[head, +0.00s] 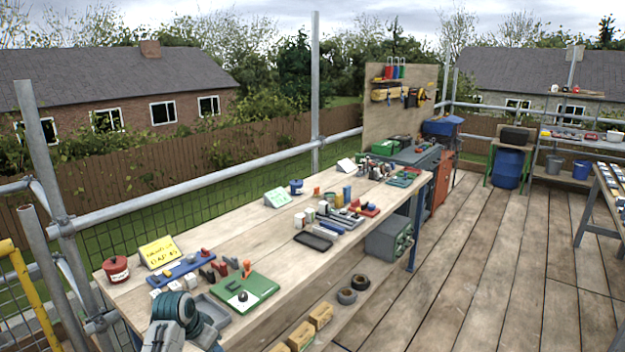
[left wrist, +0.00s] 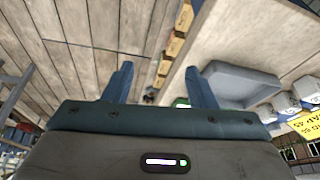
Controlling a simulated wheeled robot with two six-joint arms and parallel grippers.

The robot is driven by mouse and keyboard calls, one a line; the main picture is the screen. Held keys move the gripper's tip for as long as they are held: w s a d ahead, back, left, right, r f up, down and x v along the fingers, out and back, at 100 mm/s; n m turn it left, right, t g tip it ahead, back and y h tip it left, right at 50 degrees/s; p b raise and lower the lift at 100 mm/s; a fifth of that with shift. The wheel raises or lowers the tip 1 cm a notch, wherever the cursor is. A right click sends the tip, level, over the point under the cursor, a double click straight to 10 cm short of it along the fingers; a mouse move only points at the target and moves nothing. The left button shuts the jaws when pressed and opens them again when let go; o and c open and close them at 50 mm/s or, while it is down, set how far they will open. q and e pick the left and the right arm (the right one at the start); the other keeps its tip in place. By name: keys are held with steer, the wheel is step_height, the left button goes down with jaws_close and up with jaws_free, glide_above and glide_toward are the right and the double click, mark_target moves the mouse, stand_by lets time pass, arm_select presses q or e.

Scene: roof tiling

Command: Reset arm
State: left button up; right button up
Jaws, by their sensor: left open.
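My left gripper (left wrist: 158,68) shows in the left wrist view with its two blue fingers wide apart and nothing between them. Wooden surfaces and several yellowish boxes (left wrist: 172,45) lie beyond the fingers. A grey tray (left wrist: 250,82) is to the right of the right finger. In the head view, a grey and teal part, which looks like my left arm, is at the lower left over the near end of the workbench (head: 262,236). Its fingers cannot be made out there. My right gripper is in neither view.
Beside that arm part are the grey tray (head: 214,318), a green board (head: 262,287), a blue rack (head: 185,268), a yellow sign (head: 158,252) and a red pot (head: 117,269). Scaffold rails (head: 215,187) run behind the bench.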

arm_select(q)
steer(key=s+f+n, duration=0.1)
steer(key=s+f, duration=0.6)
steer(key=s, duration=0.5)
steer(key=s+a+r+n+y, duration=0.1)
steer(key=s+n, duration=0.1)
steer(key=s, duration=1.3)
steer(key=s+r+n+y, duration=0.2)
steer(key=s, duration=1.3)
steer(key=a+f+g, duration=0.1)
steer(key=a+f, duration=0.2)
steer(key=f, duration=2.9)
steer(key=s+a+f+g+b, duration=0.1)
steer(key=s+f, duration=1.7)
steer(key=f, duration=0.1)
steer(key=shift+s+g, duration=0.15)
steer(key=shift+g, duration=0.15)
